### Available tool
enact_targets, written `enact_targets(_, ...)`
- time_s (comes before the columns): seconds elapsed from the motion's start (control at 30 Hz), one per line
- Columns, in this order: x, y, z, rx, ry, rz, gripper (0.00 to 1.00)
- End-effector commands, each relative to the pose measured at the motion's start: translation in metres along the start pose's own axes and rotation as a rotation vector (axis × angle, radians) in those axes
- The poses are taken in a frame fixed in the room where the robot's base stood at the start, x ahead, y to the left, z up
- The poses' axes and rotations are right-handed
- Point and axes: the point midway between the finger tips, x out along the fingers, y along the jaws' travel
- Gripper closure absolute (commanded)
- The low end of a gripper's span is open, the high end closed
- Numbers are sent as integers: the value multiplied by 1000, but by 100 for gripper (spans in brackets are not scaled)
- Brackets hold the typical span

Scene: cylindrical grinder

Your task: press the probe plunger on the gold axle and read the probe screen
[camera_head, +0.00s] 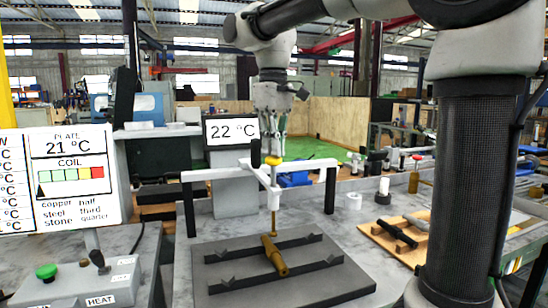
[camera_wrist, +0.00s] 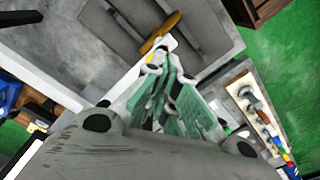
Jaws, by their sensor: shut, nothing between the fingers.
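The gold axle (camera_head: 276,256) lies across two dark notched rails on a dark grey plate (camera_head: 330,283). It also shows in the wrist view (camera_wrist: 160,32). The probe (camera_head: 274,198) hangs upright from a white frame, with its rod tip at the axle's far end; I cannot tell whether they touch. The yellow plunger cap (camera_head: 273,160) tops the probe. My gripper (camera_head: 271,150) is shut and empty, pointing down directly over the cap, close to or touching it. In the wrist view my fingers (camera_wrist: 168,72) are together. The probe screen (camera_head: 232,130) reads 22 °C.
The plate display (camera_head: 68,148) reads 21 °C above a coil scale with its pointer at the left end. A control box (camera_head: 75,282) with a green button and HEAT label is front left. A wooden board (camera_head: 385,238) with dark parts lies right. The frame's black posts flank the plate.

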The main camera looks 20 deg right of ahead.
Motion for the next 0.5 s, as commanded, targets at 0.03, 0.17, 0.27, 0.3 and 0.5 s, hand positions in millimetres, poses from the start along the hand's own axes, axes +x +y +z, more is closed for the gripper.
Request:
enact_targets(0.03,1,0,0,0,-1,0,100)
enact_targets(0.17,5,0,0,0,-2,0,100)
enact_targets(0.27,7,0,0,0,-2,0,100)
enact_targets(0.3,8,0,0,0,-1,0,100)
enact_targets(0.5,13,0,0,0,-1,0,100)
